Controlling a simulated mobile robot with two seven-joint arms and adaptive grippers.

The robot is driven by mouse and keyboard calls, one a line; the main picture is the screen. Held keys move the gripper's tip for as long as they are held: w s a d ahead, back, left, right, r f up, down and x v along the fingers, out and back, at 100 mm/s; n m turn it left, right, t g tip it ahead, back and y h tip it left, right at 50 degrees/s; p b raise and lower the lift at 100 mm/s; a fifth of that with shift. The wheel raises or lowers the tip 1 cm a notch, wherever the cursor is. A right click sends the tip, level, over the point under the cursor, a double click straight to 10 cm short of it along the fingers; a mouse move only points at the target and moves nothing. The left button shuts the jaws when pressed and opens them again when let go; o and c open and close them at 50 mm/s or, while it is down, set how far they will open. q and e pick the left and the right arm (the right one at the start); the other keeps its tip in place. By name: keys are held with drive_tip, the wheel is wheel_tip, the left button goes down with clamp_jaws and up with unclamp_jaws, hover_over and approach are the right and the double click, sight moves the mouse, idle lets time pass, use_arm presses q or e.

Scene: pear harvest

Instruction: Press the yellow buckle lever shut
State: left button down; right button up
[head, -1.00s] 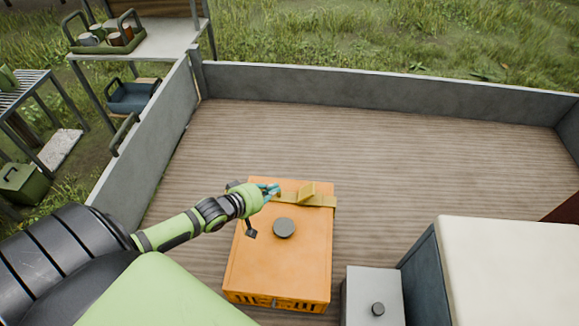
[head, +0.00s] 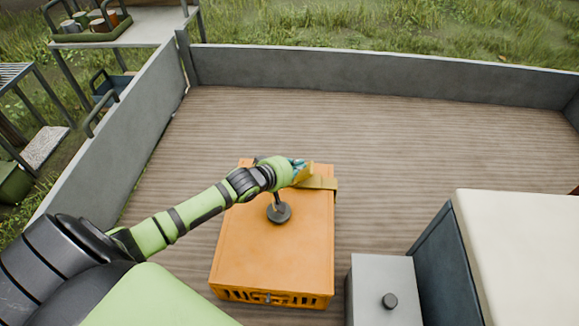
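An orange crate (head: 270,250) with a closed top stands on the wooden truck bed. A yellow strap (head: 324,183) crosses its far end, and the yellow buckle lever (head: 307,172) stands up from it, tilted. My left gripper (head: 300,168) is at the lever's left side, at or very near it. Its teal fingertips are partly hidden by my green wrist, so I cannot tell whether they are open or shut, or touching. My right gripper is not in view.
A grey box (head: 383,290) and a large cream-topped box (head: 520,240) stand at the right. Grey side walls (head: 380,58) edge the bed. The bed beyond the crate is clear.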

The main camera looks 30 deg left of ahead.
use_arm(q)
drive_tip(key=shift+w+d, duration=0.15)
drive_tip(key=shift+w, duration=0.05)
idle(0.4)
drive_tip(key=shift+p, duration=0.3)
drive_tip(key=shift+d, duration=0.15)
drive_tip(key=shift+y, duration=0.3)
